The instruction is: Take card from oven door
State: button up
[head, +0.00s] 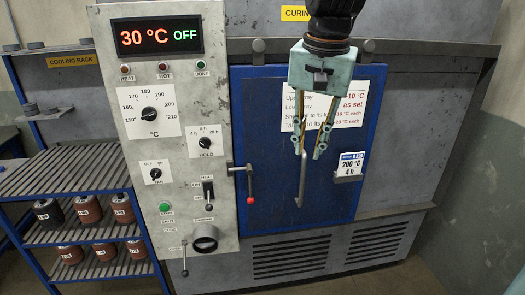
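A small card (352,163) with a blue top strip reads "200 °C 4 h". It sits upright in a small grey holder (348,179) on the right part of the blue oven door (262,190). The door looks shut. My gripper (307,148) hangs in front of the door, to the left of the card, with its fingers pointing down. The fingers are apart and nothing is between them that I can tell. They partly hide a larger white notice (346,101) on the door. Depth between the fingers and the door is hard to judge.
A grey vertical door handle (299,185) stands out just below the fingers. A red-tipped latch lever (250,188) is at the door's left edge. The control panel (205,100) shows 30 °C and OFF. A blue cooling rack (75,180) with several brown rolls stands at left.

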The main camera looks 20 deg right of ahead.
jog(key=w+d+m+p, duration=0.3)
jog(key=w+d, duration=0.3)
jog(key=w, duration=0.1)
jog(key=m+g+p, duration=0.2)
jog(key=m+p, duration=0.6)
jog(key=p, duration=0.4)
send_over(352, 159)
jog(key=shift+y, duration=0.3)
notch_tip(352, 159, down, 10)
jog(key=shift+w+a+r, duration=0.1)
jog(key=shift+a+r, duration=0.05)
jog(key=shift+d+f+m, duration=0.25)
jog(key=shift+d+m, duration=0.05)
jog(key=shift+f, duration=0.15)
jog(key=shift+f+b, duration=2.95)
jog(key=shift+f, duration=2.9)
jog(key=shift+c, duration=0.6)
